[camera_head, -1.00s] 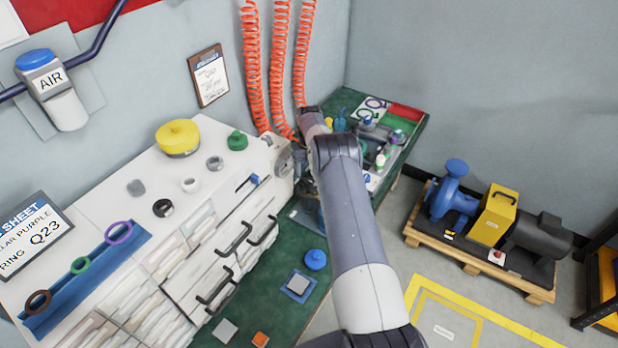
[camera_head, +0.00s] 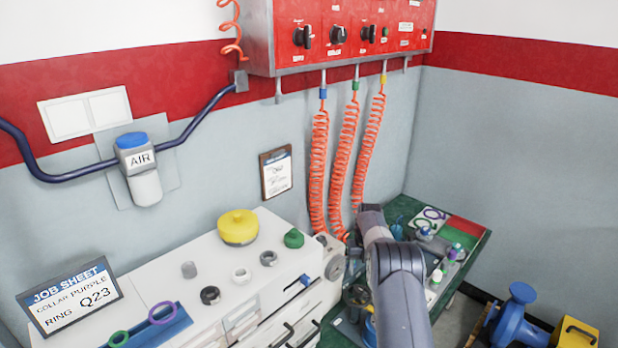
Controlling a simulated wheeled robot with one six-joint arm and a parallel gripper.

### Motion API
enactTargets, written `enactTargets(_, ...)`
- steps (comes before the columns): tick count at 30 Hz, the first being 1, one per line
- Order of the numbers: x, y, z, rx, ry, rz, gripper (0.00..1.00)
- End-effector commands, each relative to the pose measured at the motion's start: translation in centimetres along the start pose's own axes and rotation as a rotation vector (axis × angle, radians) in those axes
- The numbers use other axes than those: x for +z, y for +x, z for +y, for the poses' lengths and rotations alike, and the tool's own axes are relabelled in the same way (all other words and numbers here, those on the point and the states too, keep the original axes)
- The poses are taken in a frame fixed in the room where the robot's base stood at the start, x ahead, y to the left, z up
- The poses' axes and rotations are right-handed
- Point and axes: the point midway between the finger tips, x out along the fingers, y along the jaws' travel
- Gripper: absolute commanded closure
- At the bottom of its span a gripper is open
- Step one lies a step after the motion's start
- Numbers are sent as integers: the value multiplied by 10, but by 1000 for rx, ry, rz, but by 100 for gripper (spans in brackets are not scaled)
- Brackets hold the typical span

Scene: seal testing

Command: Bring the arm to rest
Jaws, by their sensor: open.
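My arm (camera_head: 403,300) rises from the bottom edge, right of centre, and reaches toward the back of the green bench. Its far link (camera_head: 372,222) ends near the lower end of the orange hoses. I cannot make out my gripper; the arm seems to hide it. I see nothing carried by the arm.
A white cabinet (camera_head: 205,258) carries a yellow domed part (camera_head: 238,227), several small rings and a blue rack (camera_head: 165,335). Left stands a job sheet (camera_head: 70,297) reading "COLLAR PURPLE, RING Q23". Orange coiled hoses (camera_head: 345,165) hang close behind the arm. Small items crowd the green bench (camera_head: 475,240).

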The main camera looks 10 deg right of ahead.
Motion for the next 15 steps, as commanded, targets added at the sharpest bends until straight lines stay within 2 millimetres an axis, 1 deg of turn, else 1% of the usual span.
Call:
enactTargets(6, -1, 36, 1, 1, 0, 4, 45)
enactTargets(12, -1, 65, 1, 1, -1, 3, 45)
enactTargets(15, -1, 76, 1, 1, -1, 3, 45)
